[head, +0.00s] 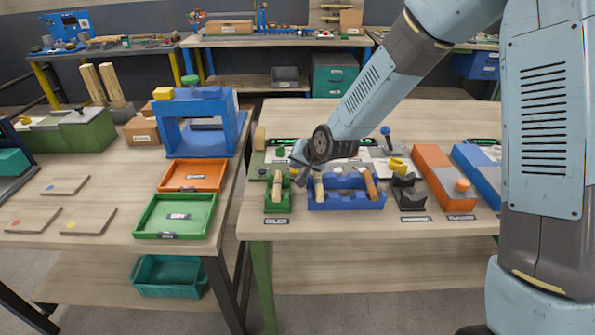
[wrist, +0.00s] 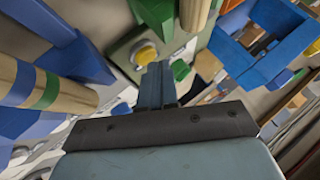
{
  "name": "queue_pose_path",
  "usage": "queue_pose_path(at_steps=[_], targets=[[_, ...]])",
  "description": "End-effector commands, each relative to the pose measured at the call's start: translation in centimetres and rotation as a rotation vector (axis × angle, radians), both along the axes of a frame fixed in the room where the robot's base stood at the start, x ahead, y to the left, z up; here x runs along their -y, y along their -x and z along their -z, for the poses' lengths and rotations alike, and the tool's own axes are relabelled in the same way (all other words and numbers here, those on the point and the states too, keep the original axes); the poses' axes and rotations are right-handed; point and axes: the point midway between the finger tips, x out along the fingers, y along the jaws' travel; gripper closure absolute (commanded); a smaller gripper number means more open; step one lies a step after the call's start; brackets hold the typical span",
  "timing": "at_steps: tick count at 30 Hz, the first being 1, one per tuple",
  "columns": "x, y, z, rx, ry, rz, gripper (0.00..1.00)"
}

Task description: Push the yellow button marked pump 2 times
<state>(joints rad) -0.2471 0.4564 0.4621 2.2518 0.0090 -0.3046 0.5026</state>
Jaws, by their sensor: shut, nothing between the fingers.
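The yellow button (wrist: 146,53) shows in the wrist view, a round cap on a pale ring on a grey-green box. My gripper (wrist: 157,72) is shut and empty, with its fingertips just below the button in the picture. I cannot tell whether they touch it. A green knob (wrist: 180,70) is beside the fingertips on the right. In the head view my gripper (head: 298,167) is over the back of the right table, near a green knob (head: 280,152). I cannot make out the yellow button there, and its marking is not readable.
A green holder (head: 277,198) and a blue rack (head: 345,198) with wooden pieces stand in front of my gripper. A yellow handle (head: 398,165), a black stand (head: 408,193) and an orange block (head: 440,178) are to the right.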

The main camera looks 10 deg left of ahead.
Motion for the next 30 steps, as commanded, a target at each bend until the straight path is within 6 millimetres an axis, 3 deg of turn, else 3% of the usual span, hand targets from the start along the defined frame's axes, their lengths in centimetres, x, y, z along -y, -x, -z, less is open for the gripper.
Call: queue_pose_path(at_steps=[17,30], targets=[[0.0,0.0,-1.2,0.001,0.0,0.001,1.0],[0.0,-0.1,-4.5,0.003,-0.001,0.0,1.0]])
